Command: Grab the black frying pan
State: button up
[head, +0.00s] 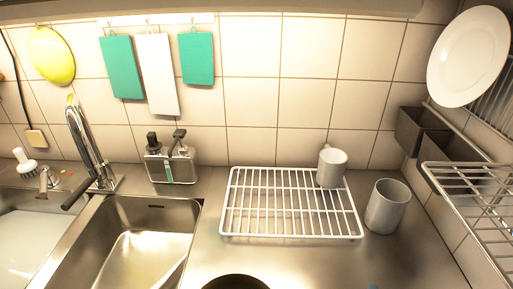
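A black rounded shape (236,282) shows at the bottom edge of the head view, on the steel counter right of the sink. It looks like part of the black frying pan, but most of it is cut off by the frame, and no handle shows. My gripper is not in view.
A white wire rack (290,236) lies on the steel counter (300,262), with a white mug (332,168) at its back right. A grey cup (387,207) stands right of it. A sink (190,215) with a tap (84,140) is left. A wall rack (465,166) juts in at right.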

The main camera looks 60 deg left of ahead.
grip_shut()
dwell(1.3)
